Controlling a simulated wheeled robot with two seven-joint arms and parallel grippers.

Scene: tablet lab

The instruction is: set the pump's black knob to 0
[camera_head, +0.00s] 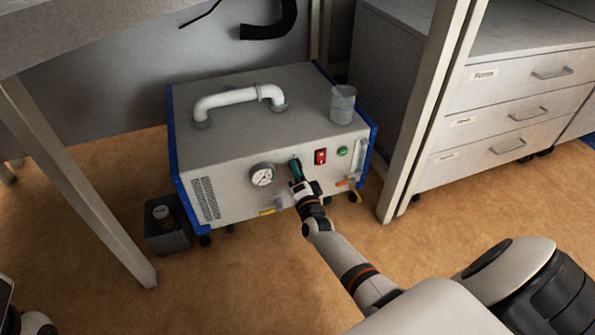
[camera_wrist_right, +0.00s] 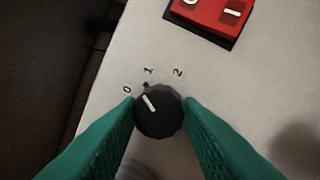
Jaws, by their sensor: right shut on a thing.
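The pump (camera_head: 240,135) is a grey box with blue edges standing on the floor under the bench. Its black knob (camera_wrist_right: 160,118) shows in the right wrist view, with the printed marks 0, 1 and 2 around its upper side. The knob's white pointer line slants up and left, between 0 and 1 and nearer to 0. My right gripper (camera_wrist_right: 158,106) is shut on the knob, one green finger on each side. In the head view the right gripper (camera_head: 296,170) is at the pump's front panel and hides the knob.
A red switch (camera_head: 320,157), a green button (camera_head: 342,151) and a round gauge (camera_head: 262,175) sit on the front panel near the gripper. A beaker (camera_head: 342,104) stands on top of the pump. A bench leg (camera_head: 420,120) rises just right of the pump.

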